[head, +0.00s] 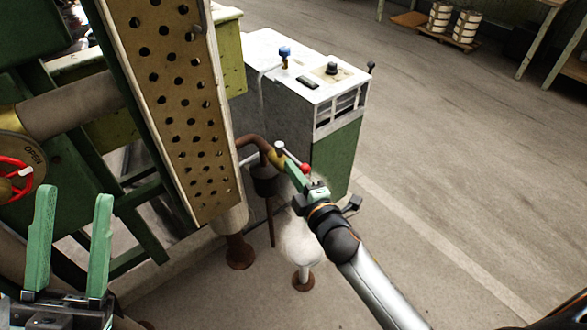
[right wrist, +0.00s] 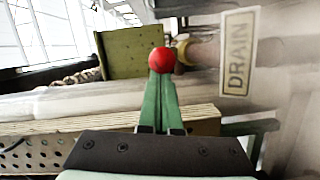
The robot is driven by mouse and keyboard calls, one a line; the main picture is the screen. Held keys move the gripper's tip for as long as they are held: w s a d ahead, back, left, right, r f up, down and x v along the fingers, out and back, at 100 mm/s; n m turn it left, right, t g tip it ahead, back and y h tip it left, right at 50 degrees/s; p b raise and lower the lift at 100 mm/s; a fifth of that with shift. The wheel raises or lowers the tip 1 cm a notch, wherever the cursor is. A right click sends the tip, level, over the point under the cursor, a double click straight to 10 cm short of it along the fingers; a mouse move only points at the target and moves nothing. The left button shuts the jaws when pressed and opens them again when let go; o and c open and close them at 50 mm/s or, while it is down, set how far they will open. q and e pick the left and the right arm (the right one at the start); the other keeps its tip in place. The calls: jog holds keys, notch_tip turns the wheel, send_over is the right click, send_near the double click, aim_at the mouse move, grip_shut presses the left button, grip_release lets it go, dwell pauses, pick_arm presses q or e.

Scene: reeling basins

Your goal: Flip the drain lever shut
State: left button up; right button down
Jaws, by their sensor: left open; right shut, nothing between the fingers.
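The drain lever's red ball knob (head: 305,168) shows just beyond my right gripper (head: 293,170), beside a brass valve body (head: 276,157) on a rusty pipe. In the right wrist view the red knob (right wrist: 163,61) sits right at the tips of my shut right fingers (right wrist: 162,76); whether they touch it I cannot tell. Nothing is between these fingers. A DRAIN label (right wrist: 238,52) stands to the right of the knob there. The lever's arm is mostly hidden. My left gripper (head: 74,196) is open and empty at the lower left, far from the lever.
A perforated metal panel (head: 175,90) stands left of the valve. A white-topped green cabinet (head: 338,150) stands behind it. A dark funnel (head: 264,180) hangs below the pipe. A red handwheel (head: 18,180) marked OPEN is at the left. The floor to the right is clear.

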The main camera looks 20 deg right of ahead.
jog(key=shift+d, duration=0.15)
dwell(0.5)
jog(key=shift+d+n+y+p, duration=0.15)
jog(key=shift+n+y+p, duration=0.25)
jog(key=shift+y+p, duration=0.1)
